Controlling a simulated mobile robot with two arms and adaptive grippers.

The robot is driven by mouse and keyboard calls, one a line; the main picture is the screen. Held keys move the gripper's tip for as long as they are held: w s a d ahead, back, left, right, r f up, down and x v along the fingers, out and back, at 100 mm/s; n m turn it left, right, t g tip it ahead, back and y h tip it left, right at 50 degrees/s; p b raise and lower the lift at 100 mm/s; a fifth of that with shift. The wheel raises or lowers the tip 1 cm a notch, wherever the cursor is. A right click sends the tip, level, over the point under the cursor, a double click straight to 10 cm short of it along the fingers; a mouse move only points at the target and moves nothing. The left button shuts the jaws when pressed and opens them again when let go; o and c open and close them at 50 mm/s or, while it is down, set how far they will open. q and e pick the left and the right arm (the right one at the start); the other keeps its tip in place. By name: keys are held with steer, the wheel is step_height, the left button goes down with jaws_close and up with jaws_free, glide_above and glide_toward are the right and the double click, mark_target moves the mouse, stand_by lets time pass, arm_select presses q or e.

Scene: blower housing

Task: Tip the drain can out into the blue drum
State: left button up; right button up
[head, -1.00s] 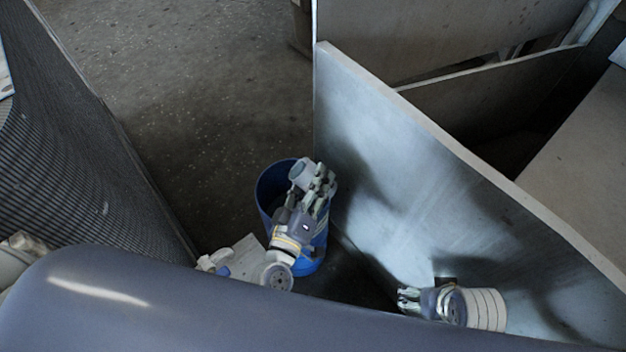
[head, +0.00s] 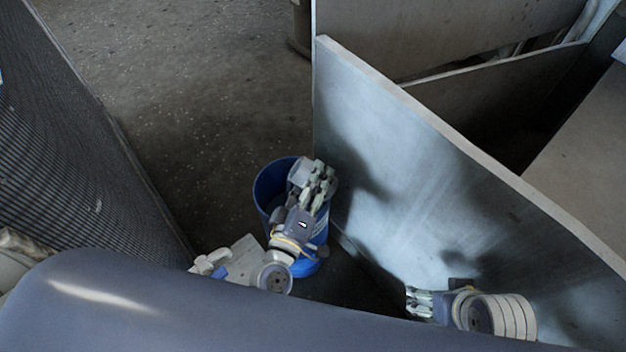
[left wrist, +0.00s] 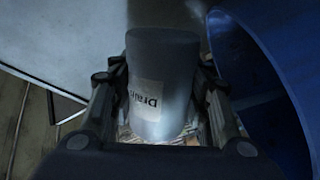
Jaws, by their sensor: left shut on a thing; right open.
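The drain can (head: 298,171) is a small grey cylinder held over the mouth of the blue drum (head: 268,190). In the left wrist view the can (left wrist: 162,75) shows a pale label reading "Drain", and the drum's blue wall (left wrist: 258,80) is to its right. My left gripper (head: 316,176) is shut on the can, with a finger on each side of it. I cannot tell the can's exact tilt, and its mouth and contents are not clear. My right gripper (head: 420,302) is open and empty, low beside the metal panel, away from the drum.
A ribbed dark panel (head: 70,150) slopes along the left. Open speckled floor (head: 210,90) lies behind the drum.

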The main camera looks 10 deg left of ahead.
arm_select(q)
steer(key=n, duration=0.2)
steer(key=n+b, duration=0.1)
steer(key=n, duration=0.1)
steer(key=shift+a+f, duration=0.1)
steer(key=shift+f, duration=0.1)
steer(key=shift+a+r+n+p, duration=0.15)
steer(key=shift+r+n+p, duration=0.2)
steer(key=shift+n, duration=0.05)
steer(key=shift+w+a+r+n, duration=0.15)
steer(key=shift+r+n, duration=0.15)
steer(key=shift+n, duration=0.4)
steer(key=shift+s+a+r+n, duration=0.15)
steer(key=shift+r+n, duration=0.1)
steer(key=shift+n, duration=0.45)
arm_select(e)
steer(key=shift+w+f, duration=0.1)
steer(key=shift+f, duration=0.25)
arm_select(q)
steer(key=shift+w, duration=0.1)
steer(key=shift+w, duration=0.1)
